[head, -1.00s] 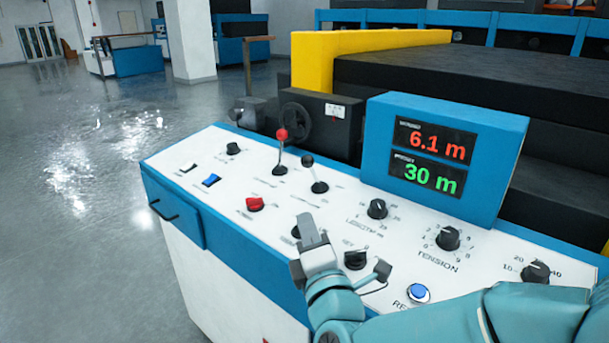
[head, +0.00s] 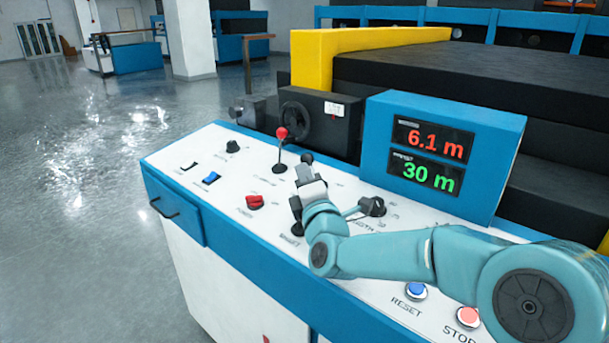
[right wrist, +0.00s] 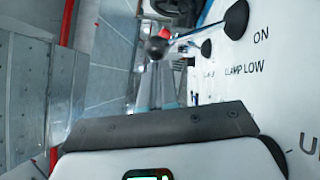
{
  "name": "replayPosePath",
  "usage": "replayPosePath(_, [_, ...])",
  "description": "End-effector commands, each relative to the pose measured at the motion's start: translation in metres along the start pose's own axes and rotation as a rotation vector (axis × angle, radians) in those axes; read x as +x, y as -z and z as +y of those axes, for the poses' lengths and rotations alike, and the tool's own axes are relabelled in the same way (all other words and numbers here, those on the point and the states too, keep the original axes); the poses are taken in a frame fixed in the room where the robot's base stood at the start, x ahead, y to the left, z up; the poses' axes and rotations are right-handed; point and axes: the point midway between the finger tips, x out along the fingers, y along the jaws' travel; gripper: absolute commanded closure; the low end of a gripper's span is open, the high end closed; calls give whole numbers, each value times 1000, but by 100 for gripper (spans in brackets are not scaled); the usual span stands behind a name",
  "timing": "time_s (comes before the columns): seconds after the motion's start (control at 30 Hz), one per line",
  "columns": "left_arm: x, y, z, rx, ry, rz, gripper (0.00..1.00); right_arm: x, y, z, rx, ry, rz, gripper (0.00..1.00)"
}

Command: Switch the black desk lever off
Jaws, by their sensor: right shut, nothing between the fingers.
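The black desk lever (head: 307,158) shows in the head view only as its round black knob just beyond my right gripper (head: 306,172); its rod and base are hidden by the hand. In the right wrist view the black knob (right wrist: 155,47) stands on a thin rod from a round black base (right wrist: 236,18), with the word ON beside it. My right gripper is shut and empty, its fingertips close to the lever. I cannot tell whether they touch it. The fingers (right wrist: 155,92) also show in the right wrist view. My left gripper is out of view.
A red-knobbed lever (head: 281,134) stands just left of the black one. A red switch (head: 254,202), a blue rocker (head: 211,178) and dials share the white panel. A blue display box (head: 445,112) rises to the right. Reset (head: 416,291) and stop (head: 468,317) buttons sit near the front.

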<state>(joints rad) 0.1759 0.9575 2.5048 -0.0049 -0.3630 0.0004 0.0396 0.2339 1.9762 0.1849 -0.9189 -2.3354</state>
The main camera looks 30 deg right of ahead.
Motion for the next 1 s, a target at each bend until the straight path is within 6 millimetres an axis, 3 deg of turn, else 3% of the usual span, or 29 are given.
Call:
replayPosePath(0.47, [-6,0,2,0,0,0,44,2,-2,4,18,13,0,100])
replayPosePath(0.67, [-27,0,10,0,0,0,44,8,-11,13,88,65,0,100])
replayPosePath(1.0, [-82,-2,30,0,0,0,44,24,-34,24,303,224,-2,100])
